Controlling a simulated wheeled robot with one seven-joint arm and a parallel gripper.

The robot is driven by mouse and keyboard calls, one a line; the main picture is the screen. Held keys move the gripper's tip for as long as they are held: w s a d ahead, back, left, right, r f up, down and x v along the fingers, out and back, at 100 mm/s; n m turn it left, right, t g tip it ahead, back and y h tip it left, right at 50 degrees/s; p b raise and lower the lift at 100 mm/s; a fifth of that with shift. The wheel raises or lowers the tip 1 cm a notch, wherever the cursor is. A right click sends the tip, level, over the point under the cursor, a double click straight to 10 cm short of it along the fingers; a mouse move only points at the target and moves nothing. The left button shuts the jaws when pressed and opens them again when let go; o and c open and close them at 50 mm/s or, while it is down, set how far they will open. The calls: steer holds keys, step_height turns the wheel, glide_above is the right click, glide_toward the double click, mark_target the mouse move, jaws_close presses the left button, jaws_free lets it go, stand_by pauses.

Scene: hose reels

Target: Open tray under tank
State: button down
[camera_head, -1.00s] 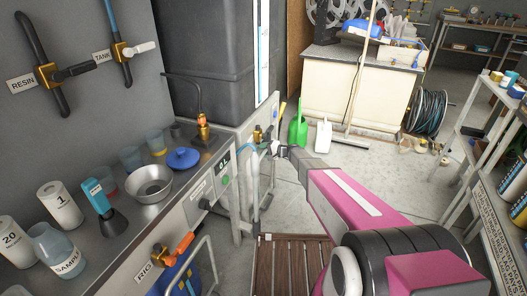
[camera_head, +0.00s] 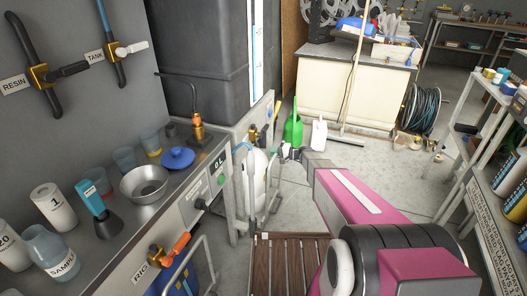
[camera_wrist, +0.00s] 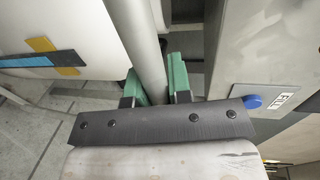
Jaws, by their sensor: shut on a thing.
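The tall dark grey tank (camera_head: 205,60) stands behind the steel bench in the head view. My gripper (camera_wrist: 157,85) shows in the wrist view, its two green fingers shut on a round grey bar (camera_wrist: 143,38) that runs between them. A blue button (camera_wrist: 252,102) with a label is just right of the fingers on a grey panel. In the head view my arm reaches to the bench corner below the tank, and its fingers cannot be made out there. I cannot clearly tell the tray body from the frame under the tank.
The steel bench (camera_head: 110,215) holds cups, a bowl (camera_head: 145,181) and bottles. A slatted wooden platform (camera_head: 290,262) lies on the floor in front. A green container (camera_head: 293,131) and a white jug (camera_head: 318,134) stand beyond my arm.

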steer(key=f+v, duration=0.3)
steer(key=v, duration=1.1)
steer(key=d+f+v, duration=0.1)
steer(key=f+v, duration=0.1)
steer(key=v, duration=1.3)
steer(key=shift+s+d+f, duration=0.3)
steer(key=shift+d+f, duration=0.05)
steer(key=c, duration=1.1)
jaws_free()
steer(key=shift+o, duration=0.2)
steer(key=v, duration=1)
steer(key=shift+d, duration=0.35)
steer(key=shift+s+d, duration=0.1)
